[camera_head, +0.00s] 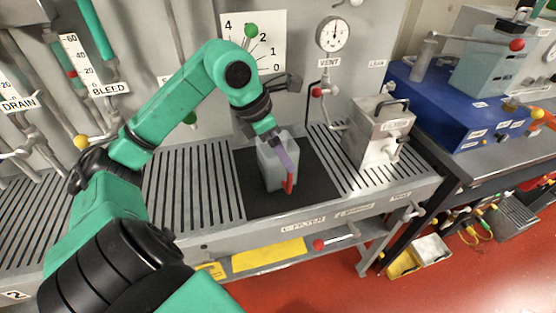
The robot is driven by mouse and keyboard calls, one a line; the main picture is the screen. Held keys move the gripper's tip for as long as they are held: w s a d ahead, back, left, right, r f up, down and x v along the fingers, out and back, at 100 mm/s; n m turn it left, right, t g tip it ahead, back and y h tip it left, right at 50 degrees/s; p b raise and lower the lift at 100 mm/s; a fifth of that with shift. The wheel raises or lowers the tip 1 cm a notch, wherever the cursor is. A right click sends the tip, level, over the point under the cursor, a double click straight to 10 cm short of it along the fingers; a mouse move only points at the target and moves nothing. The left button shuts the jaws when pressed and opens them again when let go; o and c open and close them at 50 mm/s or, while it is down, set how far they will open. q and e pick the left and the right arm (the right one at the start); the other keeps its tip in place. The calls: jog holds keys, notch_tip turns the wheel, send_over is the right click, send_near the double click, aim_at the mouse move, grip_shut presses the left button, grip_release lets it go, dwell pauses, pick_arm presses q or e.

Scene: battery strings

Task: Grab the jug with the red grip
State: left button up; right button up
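The jug (272,177) is a grey, translucent-looking container with a red grip (290,182) on its front right side. It stands on a black mat (237,172) set in the slatted bench. My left arm comes in from the lower left and arches over to the jug. My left gripper (280,150) points down at the jug's top, close to the grip. A purple strip shows there between the wrist and the red grip. The fingers are too small and overlapped to tell whether they are open, shut or touching. My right gripper is not in view.
A metal box with a dark handle (371,138) stands on the slats to the right. A gauge (332,34) and a VENT valve with a red knob (317,93) are on the wall behind. A blue unit (430,105) stands at the far right. Slats left of the mat are clear.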

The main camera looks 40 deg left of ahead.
pick_arm(q)
jog(key=shift+x, duration=1.15)
grip_shut()
jog(key=shift+r, duration=0.1)
